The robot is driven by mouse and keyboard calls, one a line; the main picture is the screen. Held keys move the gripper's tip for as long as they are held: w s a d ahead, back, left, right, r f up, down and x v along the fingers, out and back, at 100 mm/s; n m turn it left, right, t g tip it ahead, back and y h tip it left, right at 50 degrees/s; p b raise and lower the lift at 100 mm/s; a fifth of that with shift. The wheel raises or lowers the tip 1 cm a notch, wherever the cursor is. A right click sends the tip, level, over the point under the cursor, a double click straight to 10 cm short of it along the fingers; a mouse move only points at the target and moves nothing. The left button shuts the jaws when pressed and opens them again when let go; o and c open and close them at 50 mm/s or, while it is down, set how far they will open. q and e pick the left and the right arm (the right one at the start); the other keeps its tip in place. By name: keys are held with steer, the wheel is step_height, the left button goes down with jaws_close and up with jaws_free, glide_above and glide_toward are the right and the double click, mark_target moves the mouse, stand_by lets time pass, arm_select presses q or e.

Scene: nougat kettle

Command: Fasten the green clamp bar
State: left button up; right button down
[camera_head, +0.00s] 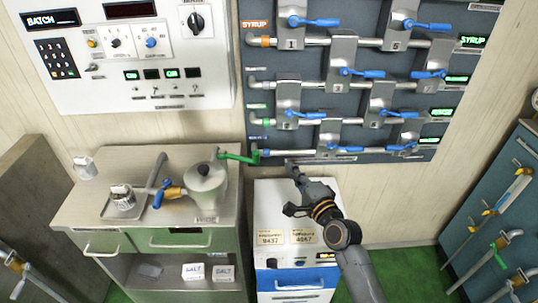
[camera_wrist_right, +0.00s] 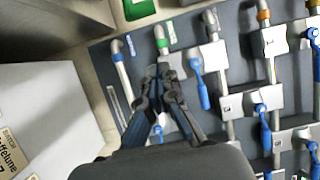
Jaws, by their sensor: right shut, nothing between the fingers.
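The green clamp bar (camera_head: 238,158) sticks out to the right from the top of the grey kettle (camera_head: 207,186) on the steel cart, in the head view. Its right end reaches close to the lower left corner of the dark pipe panel. My right gripper (camera_head: 294,173) is in front of the panel's lower edge, right of the bar and apart from it. Its fingers are closed together and empty, as the right wrist view (camera_wrist_right: 162,72) also shows. A green patch lies at the top of the wrist view; I cannot tell whether it is the bar. My left gripper is not in view.
The dark panel (camera_head: 262,120) carries several pipes and blue-handled valves behind my right gripper. A white cabinet (camera_head: 264,225) stands below the gripper. The steel cart (camera_head: 82,205) holds a tray and a blue-handled fitting (camera_head: 162,192). A teal cabinet (camera_head: 485,190) stands at right.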

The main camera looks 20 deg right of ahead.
steer(key=w+a+p, duration=0.3)
steer(key=w+a, duration=0.2)
steer(key=w, duration=0.2)
steer(key=shift+w, duration=0.4)
steer(key=shift+f, duration=0.15)
